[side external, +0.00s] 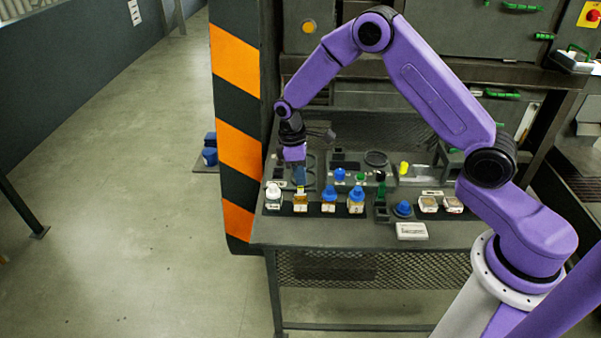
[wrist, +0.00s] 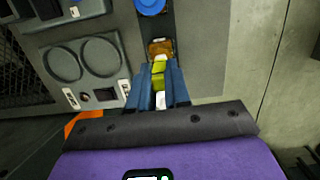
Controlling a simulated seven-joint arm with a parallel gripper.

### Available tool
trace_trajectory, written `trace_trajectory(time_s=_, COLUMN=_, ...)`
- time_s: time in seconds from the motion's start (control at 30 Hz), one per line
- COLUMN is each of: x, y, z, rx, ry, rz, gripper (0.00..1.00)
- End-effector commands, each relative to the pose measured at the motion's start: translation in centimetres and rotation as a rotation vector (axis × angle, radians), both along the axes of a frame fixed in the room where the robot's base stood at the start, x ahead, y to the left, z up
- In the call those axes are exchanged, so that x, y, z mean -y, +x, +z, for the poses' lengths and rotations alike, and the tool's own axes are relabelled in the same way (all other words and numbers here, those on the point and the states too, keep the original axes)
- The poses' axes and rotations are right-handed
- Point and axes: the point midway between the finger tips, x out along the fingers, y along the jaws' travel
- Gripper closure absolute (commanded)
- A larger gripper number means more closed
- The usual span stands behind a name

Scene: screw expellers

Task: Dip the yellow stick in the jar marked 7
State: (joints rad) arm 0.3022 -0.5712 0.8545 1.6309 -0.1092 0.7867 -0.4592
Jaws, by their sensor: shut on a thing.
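My gripper (side external: 299,176) points down at the left end of the bench, over the row of jars. In the wrist view its blue fingers (wrist: 158,84) are shut on the yellow stick (wrist: 159,68). An open amber jar (side external: 300,203) stands directly below; its brown top shows just past the fingertips in the wrist view (wrist: 160,46). The stick's lower end is at or just above this jar's mouth; I cannot tell whether it is inside. The jar labels are too small to read, so I cannot tell which is marked 7.
A white-topped jar (side external: 273,197) stands left of the amber jar. Two blue-capped jars (side external: 329,198) (side external: 356,199) stand to its right. A blue cap (side external: 403,208) and a white box (side external: 412,231) lie farther right. A panel with round recesses (wrist: 84,58) lies beside the fingers.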

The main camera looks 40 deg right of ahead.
Motion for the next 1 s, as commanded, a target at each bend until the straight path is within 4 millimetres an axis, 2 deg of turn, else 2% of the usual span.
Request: trace_trajectory(time_s=1.0, x=0.05, y=-0.02, z=-0.64, rx=-0.001, ry=-0.001, rz=0.000, gripper=1.00)
